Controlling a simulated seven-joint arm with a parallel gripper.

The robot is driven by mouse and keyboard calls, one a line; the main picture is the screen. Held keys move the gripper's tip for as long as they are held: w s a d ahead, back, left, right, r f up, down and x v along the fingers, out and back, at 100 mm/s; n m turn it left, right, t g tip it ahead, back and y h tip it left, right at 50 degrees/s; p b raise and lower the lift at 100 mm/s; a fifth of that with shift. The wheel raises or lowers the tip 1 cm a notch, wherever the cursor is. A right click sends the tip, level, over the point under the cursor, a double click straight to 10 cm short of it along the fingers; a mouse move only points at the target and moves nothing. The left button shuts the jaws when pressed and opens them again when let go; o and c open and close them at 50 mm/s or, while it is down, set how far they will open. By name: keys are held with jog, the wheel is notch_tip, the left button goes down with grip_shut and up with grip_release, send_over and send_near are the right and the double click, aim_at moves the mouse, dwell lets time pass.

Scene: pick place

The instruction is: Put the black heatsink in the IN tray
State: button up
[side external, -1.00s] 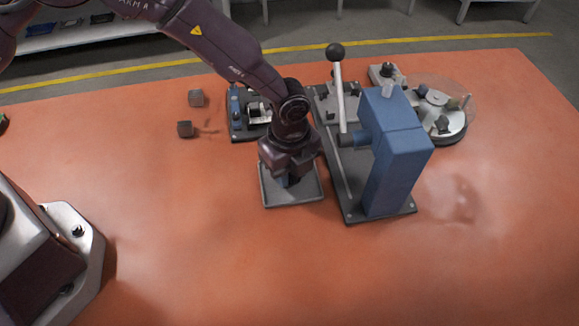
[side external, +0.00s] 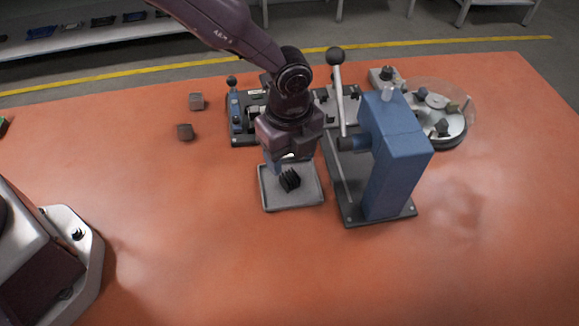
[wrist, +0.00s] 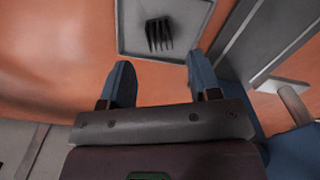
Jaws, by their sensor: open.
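The black heatsink (side external: 289,180) sits inside a square grey tray (side external: 268,203), near its middle, in the side external view. The wrist view also shows the heatsink (wrist: 159,34), fins visible, on the tray (wrist: 130,40). My gripper (side external: 287,163) is above the far edge of the tray, apart from the heatsink. In the wrist view its blue fingers (wrist: 162,80) are spread wide with nothing between them. No label is readable on the tray.
A blue lever press (side external: 395,155) stands just right of the tray. A blue fixture (side external: 238,115) lies behind my gripper. Two small dark blocks (side external: 196,101) (side external: 185,132) lie at the left. A round turntable device (side external: 437,115) is at the back right. The front of the table is clear.

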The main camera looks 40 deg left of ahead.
aim_at(290, 175)
notch_tip(290, 175, up, 6)
jog(key=shift+r, duration=0.2)
jog(key=s+a+r+n+t, duration=0.2)
jog(key=s+a+r+n, duration=0.2)
jog(key=a+r+n, duration=0.8)
jog(key=s+a+r+n+t, duration=0.1)
jog(key=s+a+r+n, duration=0.3)
jog(key=s, duration=0.4)
jog(key=s+a+r+n+t, duration=0.2)
jog(key=s+a+r+n, duration=0.3)
jog(key=s+a, duration=0.3)
jog(key=shift+s+a+r+n+t, duration=0.2)
jog(key=shift+s+r+n+t, duration=0.1)
jog(key=shift+s+n, duration=0.35)
